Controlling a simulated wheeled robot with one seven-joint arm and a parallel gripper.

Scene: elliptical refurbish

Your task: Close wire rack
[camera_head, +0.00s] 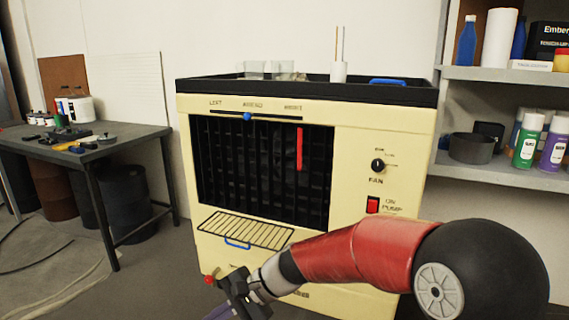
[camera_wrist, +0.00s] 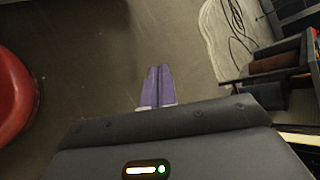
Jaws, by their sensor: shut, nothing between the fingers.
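The wire rack (camera_head: 245,230) is a black wire shelf that sticks out from the front of the cream cabinet (camera_head: 350,200), below the dark grille. A blue handle (camera_head: 238,245) hangs at its front edge. My gripper (camera_head: 218,313) is low in front of the cabinet, left of and below the rack, apart from it. Its purple fingers are partly cut off by the bottom edge of the head view. In the wrist view the purple fingers (camera_wrist: 156,87) lie together, shut and empty, over bare floor. The rack is not visible in the wrist view.
A red knob (camera_head: 209,280) is on the cabinet's lower left, close to my gripper. A grey workbench (camera_head: 90,150) with tools stands at the left, and shelves (camera_head: 500,75) with bottles at the right. Hoses lie on the floor at left.

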